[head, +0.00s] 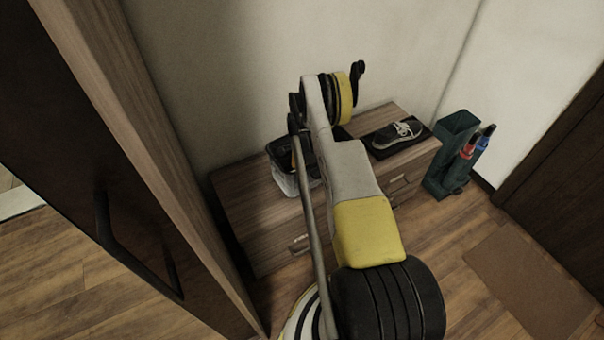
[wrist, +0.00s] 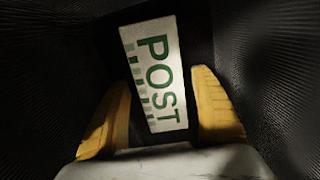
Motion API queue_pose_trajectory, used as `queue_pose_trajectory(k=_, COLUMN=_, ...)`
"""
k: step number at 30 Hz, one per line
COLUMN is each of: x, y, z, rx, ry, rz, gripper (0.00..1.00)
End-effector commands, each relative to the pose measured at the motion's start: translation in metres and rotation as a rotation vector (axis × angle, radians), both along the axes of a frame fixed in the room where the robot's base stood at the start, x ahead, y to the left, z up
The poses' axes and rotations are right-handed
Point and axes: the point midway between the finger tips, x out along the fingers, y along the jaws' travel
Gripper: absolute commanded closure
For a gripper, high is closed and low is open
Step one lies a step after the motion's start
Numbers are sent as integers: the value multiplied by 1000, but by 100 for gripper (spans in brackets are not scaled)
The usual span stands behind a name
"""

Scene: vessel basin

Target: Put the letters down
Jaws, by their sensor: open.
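In the wrist view a white, flat piece marked POST in green (wrist: 156,75), with green bars along one side, lies tilted against a dark surface. I cannot tell whether it is a letter or a label. My gripper (wrist: 165,90) is open, its yellow parts on either side of the lower end of this piece. Whether they touch it is unclear. In the head view a grey bin with a dark rim (head: 284,184) stands on the wooden cabinet (head: 243,213), partly behind my arm. My gripper is mostly hidden there, near the bin. No separate letters can be made out.
A dark shoe with a white sole (head: 397,134) rests on a black tray (head: 378,154) on the cabinet's right. A green stand (head: 455,133) with red and blue items stands on the floor beyond. A tall dark door (head: 60,130) is close on the left.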

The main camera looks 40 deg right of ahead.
Motion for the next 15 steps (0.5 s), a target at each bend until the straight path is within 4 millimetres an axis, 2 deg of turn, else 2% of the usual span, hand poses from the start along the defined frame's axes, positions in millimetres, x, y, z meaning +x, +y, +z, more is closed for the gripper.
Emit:
queue_pose_trajectory(k=5, x=0, y=0, z=8, rx=0, ry=0, rz=0, gripper=25)
queue_pose_trajectory(k=8, x=0, y=0, z=25, rx=0, ry=0, rz=0, gripper=25)
queue_pose_trajectory(k=15, x=0, y=0, z=81, rx=0, ry=0, rz=0, gripper=25)
